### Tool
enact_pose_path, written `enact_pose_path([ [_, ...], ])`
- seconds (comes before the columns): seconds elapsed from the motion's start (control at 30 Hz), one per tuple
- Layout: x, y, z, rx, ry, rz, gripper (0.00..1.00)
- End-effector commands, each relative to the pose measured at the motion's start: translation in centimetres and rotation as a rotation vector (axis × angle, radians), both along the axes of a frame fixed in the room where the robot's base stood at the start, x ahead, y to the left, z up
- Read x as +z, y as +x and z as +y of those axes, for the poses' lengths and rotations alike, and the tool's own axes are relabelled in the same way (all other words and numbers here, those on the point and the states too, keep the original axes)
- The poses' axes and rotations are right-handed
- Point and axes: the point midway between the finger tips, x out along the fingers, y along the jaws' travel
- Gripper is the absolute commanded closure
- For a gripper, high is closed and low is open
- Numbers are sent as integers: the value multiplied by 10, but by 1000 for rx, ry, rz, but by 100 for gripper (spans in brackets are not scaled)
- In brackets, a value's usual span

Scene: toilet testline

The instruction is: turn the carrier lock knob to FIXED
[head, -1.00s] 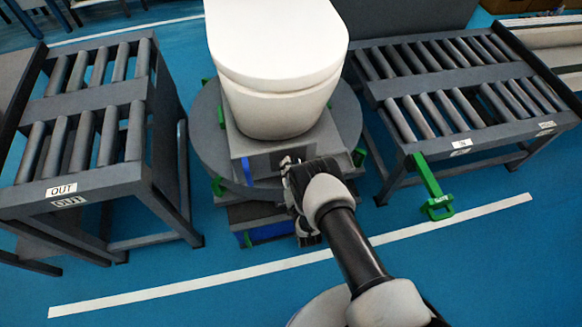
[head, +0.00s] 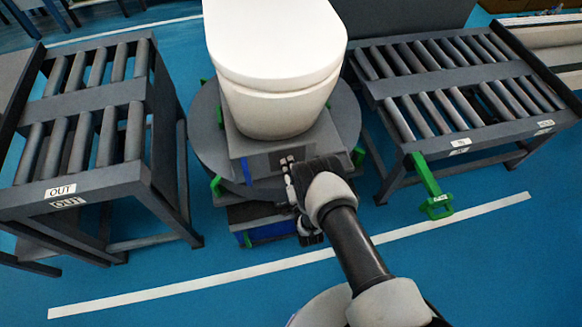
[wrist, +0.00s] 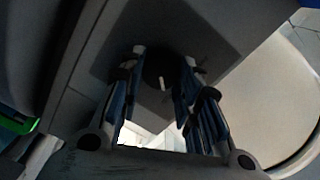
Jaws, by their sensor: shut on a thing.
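The carrier lock knob (wrist: 154,66) is a dark round knob with a short white mark, on the dark face of the grey carrier. In the wrist view my gripper (wrist: 163,72) has its fingers on both sides of the knob and is shut on it. In the head view my gripper (head: 288,182) is at the front of the grey carrier (head: 246,166), under the white toilet (head: 275,75). The knob is hidden behind my gripper there. No FIXED label is readable in either view.
The carrier sits on a round grey turntable (head: 203,130) with green clips. An OUT roller stand (head: 100,185) is at the left and an IN roller stand (head: 420,150) at the right. A green bracket (head: 430,185) sticks out from the right stand. Blue floor in front is open.

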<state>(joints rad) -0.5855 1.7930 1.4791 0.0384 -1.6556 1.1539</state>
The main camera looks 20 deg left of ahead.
Motion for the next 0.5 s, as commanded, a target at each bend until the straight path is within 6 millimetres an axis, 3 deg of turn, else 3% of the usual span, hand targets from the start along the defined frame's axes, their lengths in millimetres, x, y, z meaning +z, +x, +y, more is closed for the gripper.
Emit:
enact_pose_path([
  [0.3,2,1,1,0,4,-3,93],
  [0.33,2,1,1,0,4,-3,67],
  [0.5,1,1,0,0,3,-2,56],
])
